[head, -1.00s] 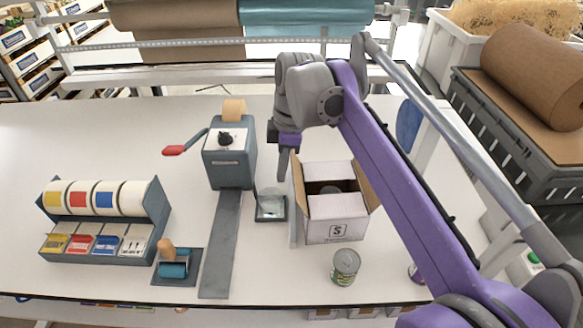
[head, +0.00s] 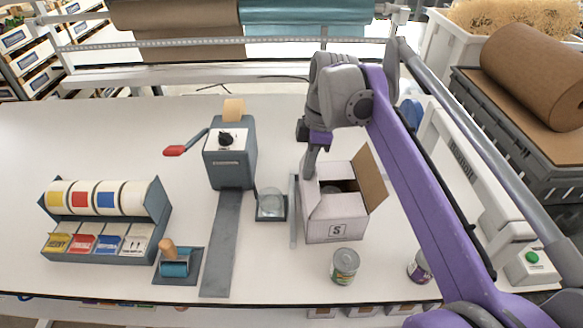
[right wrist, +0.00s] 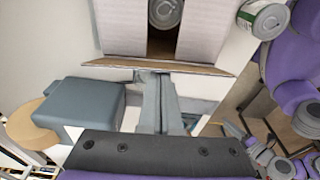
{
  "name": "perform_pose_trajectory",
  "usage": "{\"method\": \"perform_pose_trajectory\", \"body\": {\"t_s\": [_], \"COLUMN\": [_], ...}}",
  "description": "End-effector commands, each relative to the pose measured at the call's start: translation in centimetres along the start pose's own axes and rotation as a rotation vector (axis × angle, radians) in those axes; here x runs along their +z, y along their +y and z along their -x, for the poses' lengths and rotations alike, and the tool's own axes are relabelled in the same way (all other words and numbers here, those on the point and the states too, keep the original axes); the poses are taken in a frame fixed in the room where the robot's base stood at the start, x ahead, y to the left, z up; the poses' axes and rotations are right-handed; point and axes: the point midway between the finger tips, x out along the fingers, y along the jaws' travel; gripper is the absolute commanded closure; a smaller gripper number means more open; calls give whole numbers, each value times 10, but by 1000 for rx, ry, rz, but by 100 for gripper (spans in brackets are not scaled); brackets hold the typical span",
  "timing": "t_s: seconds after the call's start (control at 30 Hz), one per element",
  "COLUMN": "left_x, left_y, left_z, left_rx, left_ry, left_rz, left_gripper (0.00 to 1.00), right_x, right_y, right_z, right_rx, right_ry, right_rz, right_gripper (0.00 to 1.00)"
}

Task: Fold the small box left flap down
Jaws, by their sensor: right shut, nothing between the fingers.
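The small white box (head: 335,230) stands open on the table, marked with an S on its front. Its front and back flaps are folded in, with a gap between them; its right flap (head: 371,180) stands up and outward. The left flap's brown edge (right wrist: 120,66) shows in the right wrist view, close to my fingertips; its exact tilt is hard to tell. A can (right wrist: 165,12) shows inside the box through the gap. My right gripper (head: 309,174) is shut and empty at the box's left side, pointing down. My left gripper is not in view.
A tape dispenser (head: 228,165) and a small dish on a dark pad (head: 271,204) stand left of the box. A can (head: 344,266) stands in front, another (head: 419,267) to the right. A label rack (head: 105,225) is far left.

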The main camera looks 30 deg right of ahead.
Motion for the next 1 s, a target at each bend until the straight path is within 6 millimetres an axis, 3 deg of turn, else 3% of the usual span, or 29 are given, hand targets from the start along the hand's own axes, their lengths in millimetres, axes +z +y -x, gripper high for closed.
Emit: {"method": "perform_pose_trajectory", "body": {"t_s": [0.17, 0.53, 1.0], "left_x": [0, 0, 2], "left_y": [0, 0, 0], "left_z": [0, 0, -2], "left_rx": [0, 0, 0], "left_ry": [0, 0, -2], "left_rz": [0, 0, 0], "left_gripper": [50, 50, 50], "right_x": [2, 29, 35], "right_y": [0, 0, 0], "right_z": [0, -6, -13], "right_rx": [0, 1, 0], "right_ry": [0, 0, 0], "right_rz": [-1, -2, -1], "right_gripper": [100, 100, 100]}}
